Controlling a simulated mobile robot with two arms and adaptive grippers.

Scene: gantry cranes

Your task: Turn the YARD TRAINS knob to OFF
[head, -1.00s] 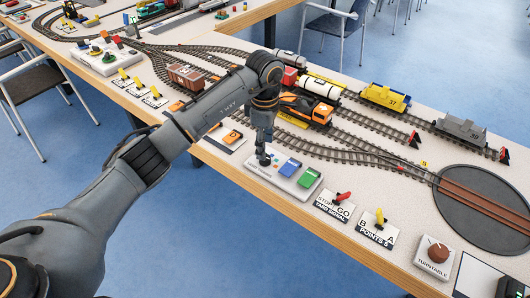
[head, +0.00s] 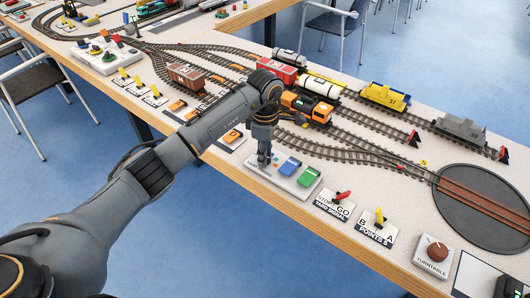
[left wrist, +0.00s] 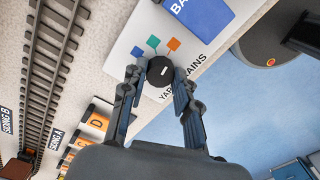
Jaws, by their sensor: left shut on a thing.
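The YARD TRAINS knob (left wrist: 160,71) is small, round and black with a short white mark, on a white panel (left wrist: 118,57). The panel also shows in the head view (head: 253,168), near the table's front edge. My left gripper (left wrist: 158,80) has a finger on each side of the knob and is shut on it. In the head view my left gripper (head: 264,160) points down onto the panel's left end and hides the knob. Blue, teal and orange squares lie beside the knob; I cannot read an OFF label. My right gripper is not in view.
The YARD SIGNAL lever (head: 341,198), POINTS 5 lever (head: 380,219) and TURNTABLE knob (head: 437,251) lie to the right. Tracks with an orange locomotive (head: 306,106) run close behind.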

